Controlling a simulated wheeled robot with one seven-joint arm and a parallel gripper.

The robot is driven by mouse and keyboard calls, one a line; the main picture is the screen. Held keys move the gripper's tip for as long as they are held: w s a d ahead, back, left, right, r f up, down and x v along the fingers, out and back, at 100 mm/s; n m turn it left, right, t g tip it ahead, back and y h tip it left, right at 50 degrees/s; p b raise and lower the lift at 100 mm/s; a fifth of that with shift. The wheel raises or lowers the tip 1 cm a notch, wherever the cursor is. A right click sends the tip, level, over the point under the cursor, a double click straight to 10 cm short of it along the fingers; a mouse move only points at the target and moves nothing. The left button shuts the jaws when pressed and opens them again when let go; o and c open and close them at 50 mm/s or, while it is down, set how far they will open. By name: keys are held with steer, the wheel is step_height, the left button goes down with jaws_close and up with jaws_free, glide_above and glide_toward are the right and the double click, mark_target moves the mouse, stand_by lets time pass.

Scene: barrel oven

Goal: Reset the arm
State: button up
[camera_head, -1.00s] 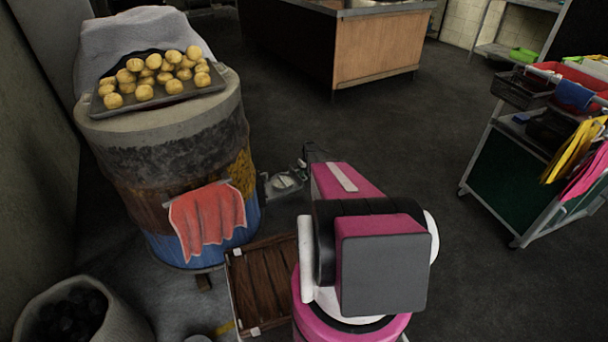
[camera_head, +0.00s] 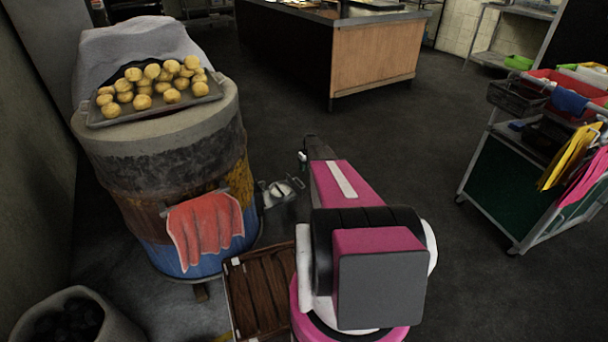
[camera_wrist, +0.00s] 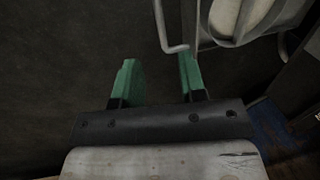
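My gripper (camera_wrist: 158,75) shows in the wrist view with its two green fingers spread apart and nothing between them; dark floor lies behind. A grey metal item with a bent wire handle (camera_wrist: 240,18) is just beyond the right finger in the wrist view. The same item appears on the floor side of the barrel in the head view (camera_head: 281,192). I cannot tell whether the finger touches it.
The barrel oven (camera_head: 170,150) stands at left with a tray of buns (camera_head: 205,100) on top and a red cloth (camera_head: 205,228) on its front. A wooden crate (camera_head: 258,292), coal sack (camera_head: 75,318) and cart (camera_head: 515,190) stand around. Floor toward the counter (camera_head: 372,58) is clear.

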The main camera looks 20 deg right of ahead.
steer(key=shift+r, duration=0.3)
steer(key=s+a+r, duration=0.9)
steer(key=s+r, duration=0.1)
steer(key=s, duration=0.5)
steer(key=s+a+r+m+h, duration=0.1)
steer(key=s+a+r, duration=0.9)
steer(key=s, duration=0.5)
steer(key=s+a+r+m+h, duration=0.1)
steer(key=s+a+r, duration=0.8)
steer(key=s+r, duration=0.3)
steer(key=s, duration=0.3)
steer(key=shift+a, duration=0.25)
steer(key=shift+f, duration=0.1)
